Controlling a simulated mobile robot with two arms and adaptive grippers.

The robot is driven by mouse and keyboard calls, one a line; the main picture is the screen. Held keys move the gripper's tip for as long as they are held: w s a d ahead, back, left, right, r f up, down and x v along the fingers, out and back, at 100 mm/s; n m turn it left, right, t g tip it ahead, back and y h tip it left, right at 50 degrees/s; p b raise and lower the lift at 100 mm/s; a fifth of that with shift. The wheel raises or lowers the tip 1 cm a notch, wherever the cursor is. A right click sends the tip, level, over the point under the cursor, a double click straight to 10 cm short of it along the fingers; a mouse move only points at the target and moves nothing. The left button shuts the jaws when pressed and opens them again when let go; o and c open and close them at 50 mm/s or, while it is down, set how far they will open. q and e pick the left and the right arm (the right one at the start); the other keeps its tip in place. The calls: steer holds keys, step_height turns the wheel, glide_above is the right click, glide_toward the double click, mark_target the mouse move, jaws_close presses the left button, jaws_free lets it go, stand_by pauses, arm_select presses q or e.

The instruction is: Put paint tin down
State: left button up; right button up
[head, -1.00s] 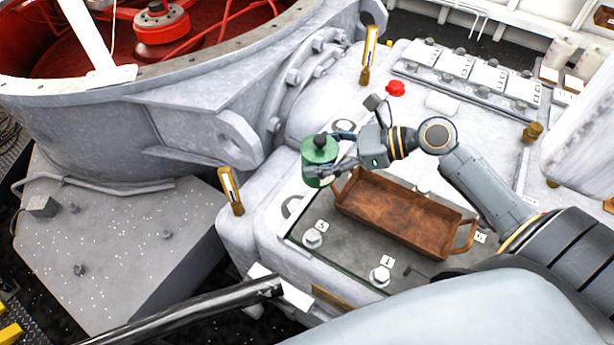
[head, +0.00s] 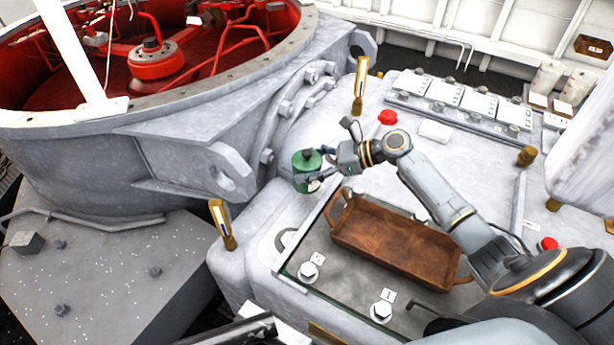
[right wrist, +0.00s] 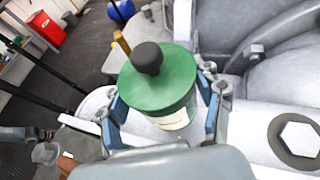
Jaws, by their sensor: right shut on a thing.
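The paint tin (head: 306,176) is a green can with a pale label and a black knob on its lid. It looks upright in the head view, beyond the left end of the brown tray. My right gripper (head: 320,168) is shut on it from the right. In the right wrist view the tin (right wrist: 160,85) sits between the blue-padded fingers of the gripper (right wrist: 165,115). The tin's underside is hidden, so I cannot tell whether it touches the pale surface below. My left gripper is not in view.
A brown wooden tray (head: 395,245), empty, lies on a dark grey panel (head: 335,268) with bolts. Yellow-brown posts (head: 222,225) and a red button (head: 387,118) rise from the pale housing (head: 290,210). A large grey ring with red machinery (head: 152,58) stands at the left.

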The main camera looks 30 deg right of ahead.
steer(key=shift+w+d+f, duration=0.1)
steer(key=shift+w+f, duration=0.35)
steer(key=shift+f, duration=1.45)
steer(key=shift+f, duration=0.15)
steer(key=o, duration=1.5)
steer(key=shift+f, duration=0.15)
steer(key=shift+r, duration=0.25)
steer(key=v, duration=1.2)
